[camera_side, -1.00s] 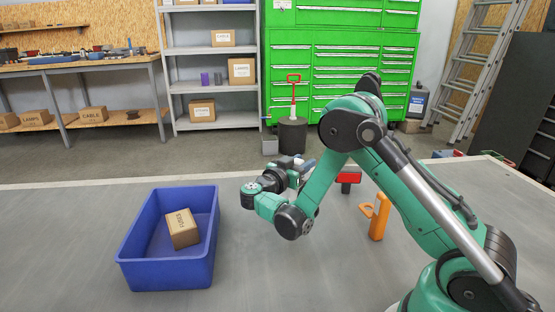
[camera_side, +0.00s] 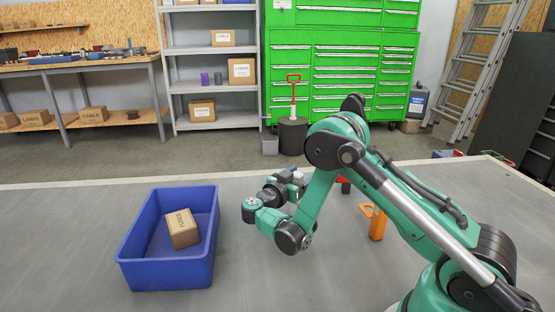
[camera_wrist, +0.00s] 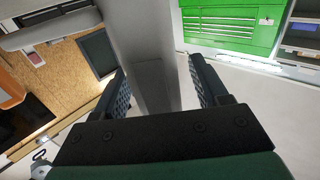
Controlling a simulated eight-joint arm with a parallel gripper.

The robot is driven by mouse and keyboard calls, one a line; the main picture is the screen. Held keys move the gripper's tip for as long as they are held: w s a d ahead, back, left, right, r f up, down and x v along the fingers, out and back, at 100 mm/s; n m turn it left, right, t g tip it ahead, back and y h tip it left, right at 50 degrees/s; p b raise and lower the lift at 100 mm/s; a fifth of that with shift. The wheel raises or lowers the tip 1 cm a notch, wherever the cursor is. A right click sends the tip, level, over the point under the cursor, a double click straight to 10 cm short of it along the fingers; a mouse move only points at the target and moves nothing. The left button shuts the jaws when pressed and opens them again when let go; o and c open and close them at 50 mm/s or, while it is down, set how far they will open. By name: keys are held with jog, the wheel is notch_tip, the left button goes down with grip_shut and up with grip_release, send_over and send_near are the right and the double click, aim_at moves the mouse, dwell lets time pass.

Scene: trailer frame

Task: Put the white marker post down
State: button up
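The white marker post (camera_wrist: 152,55) shows as a broad pale grey bar between the two fingers of my gripper (camera_wrist: 160,88) in the wrist view. In the side view my gripper (camera_side: 285,185) is low over the grey table, right of the blue bin. There my arm hides most of the post. I cannot see the post's lower end or whether it touches the table.
A blue bin (camera_side: 127,262) holding a carton (camera_side: 182,229) stands on the left of the table (camera_side: 80,215). An orange handled post (camera_side: 377,224) and a partly hidden red object (camera_side: 344,185) lie right of the gripper. The table's left side and the front between bin and arm are clear.

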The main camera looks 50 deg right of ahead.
jog(key=a, duration=0.7)
jog(key=w+a+r+n+t+y, duration=0.3)
jog(key=r+n+t+y, duration=0.15)
jog(key=r+t, duration=0.25)
jog(key=w+a+r+n+t+y, duration=0.3)
jog(key=w+r+n+t, duration=0.15)
jog(key=r+t, duration=0.25)
jog(key=w+a+r+n+t+y, duration=0.2)
jog(key=a+r+n+t+y, duration=0.25)
jog(key=r+t, duration=0.25)
jog(key=s+a+f+n+g+y, duration=0.4)
jog(key=s+f+n+g+y, duration=0.2)
jog(key=y, duration=0.2)
jog(key=s+d+f+m+g+h, duration=0.1)
jog(key=s+d+f+g+h, duration=0.1)
jog(key=s+f+g, duration=0.6)
jog(key=s+f, duration=0.1)
jog(key=s, duration=0.2)
jog(key=shift+s+d, duration=0.35)
jog(key=shift+s, duration=0.05)
